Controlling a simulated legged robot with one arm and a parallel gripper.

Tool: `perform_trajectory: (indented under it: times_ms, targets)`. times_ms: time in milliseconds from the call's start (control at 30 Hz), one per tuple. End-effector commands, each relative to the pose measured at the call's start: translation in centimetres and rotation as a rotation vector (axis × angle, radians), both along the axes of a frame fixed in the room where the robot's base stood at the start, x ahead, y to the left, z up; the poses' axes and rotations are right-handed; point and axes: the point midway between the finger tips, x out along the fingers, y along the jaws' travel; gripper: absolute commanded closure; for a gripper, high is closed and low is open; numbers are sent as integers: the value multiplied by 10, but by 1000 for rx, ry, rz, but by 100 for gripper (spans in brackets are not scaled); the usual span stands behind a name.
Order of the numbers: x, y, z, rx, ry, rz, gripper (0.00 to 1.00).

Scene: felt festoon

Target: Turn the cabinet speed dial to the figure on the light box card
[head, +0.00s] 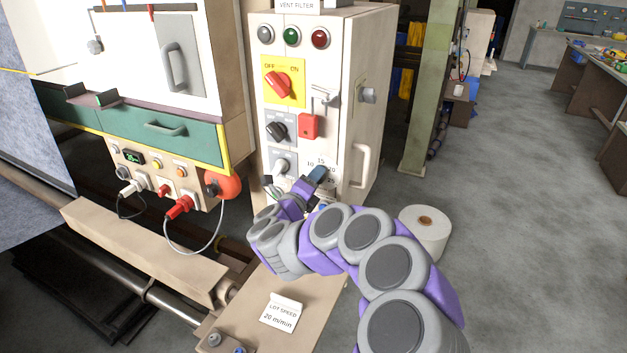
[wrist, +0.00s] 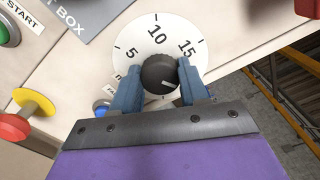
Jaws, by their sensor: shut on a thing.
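The card (head: 281,313) stands on a beige ledge at the lower middle and reads "LOT SPEED 20 m/min". The speed dial's white scale (head: 312,165) is on the cabinet's front face, low down, partly hidden by my gripper (head: 317,177). In the wrist view, the black dial knob (wrist: 159,70) sits between the two blue fingers of my gripper (wrist: 160,85), which is shut on it. The scale plate (wrist: 152,24) shows 5, 10 and 15. The knob's white line points down and right, past the 15; the figure there is hidden by the right finger.
The cabinet (head: 346,90) also bears a red switch (head: 277,84), a black knob (head: 277,130) and a red lever block (head: 308,126). A handle (head: 361,165) sticks out on its side. A white roll (head: 426,229) stands on the floor at right. Open floor lies beyond.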

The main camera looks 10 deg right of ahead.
Motion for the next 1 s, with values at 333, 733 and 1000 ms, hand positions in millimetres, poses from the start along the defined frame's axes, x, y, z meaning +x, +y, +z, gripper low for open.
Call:
perform_trajectory:
  times_ms: [333, 733, 1000]
  targets:
    - [0, 1, -8, 34, -5, 1, 87]
    - [0, 1, -6, 32, -7, 0, 42]
    - [-1, 0, -3, 29, -14, -1, 31]
